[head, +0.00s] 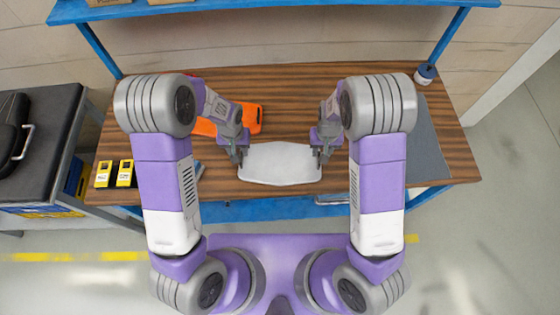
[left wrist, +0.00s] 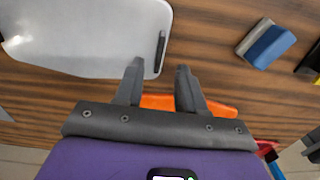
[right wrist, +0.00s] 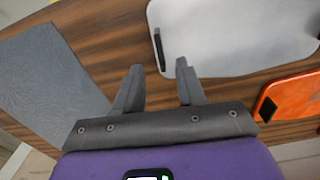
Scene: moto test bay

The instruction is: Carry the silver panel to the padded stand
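The silver panel (head: 280,163) lies flat on the wooden bench, near its front edge. It has a dark bar handle at each short side; one (left wrist: 160,52) shows in the left wrist view and the other (right wrist: 159,48) in the right wrist view. My left gripper (head: 238,160) is open at the panel's left end, its fingers spread either side of the handle's line. My right gripper (head: 321,160) is open likewise at the right end. Neither holds anything. A dark-topped stand (head: 50,135), seemingly the padded one, is at the far left.
An orange panel (head: 245,118) lies behind my left gripper. A grey mat (head: 425,145) covers the bench's right side. A black object (head: 12,120) rests on the stand's left part. A blue frame (head: 280,12) rises behind.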

